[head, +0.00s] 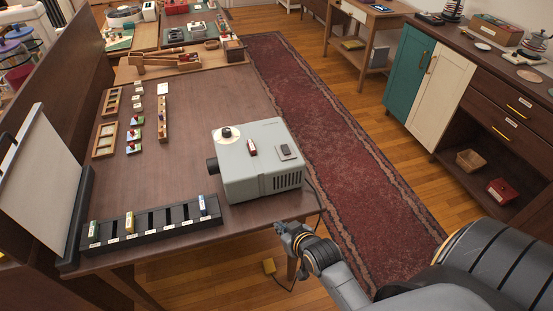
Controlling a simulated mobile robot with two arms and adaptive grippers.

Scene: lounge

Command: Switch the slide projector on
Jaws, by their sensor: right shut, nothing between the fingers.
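The slide projector (240,175) is a pale grey box near the front right corner of the brown table. Its dark lens points left. Whether the switch is on or off is too small to tell. My right gripper (289,240) is shut and empty. It is in front of the table's front right corner, below and apart from the projector. My left gripper is not in view.
A black slotted rack (150,222) with a few slides lies along the table's front edge. A white screen (40,185) stands at left. Small wooden trays (104,139) and slides lie farther back. A cable hangs beside the table. A red rug (330,140) and open floor lie to the right.

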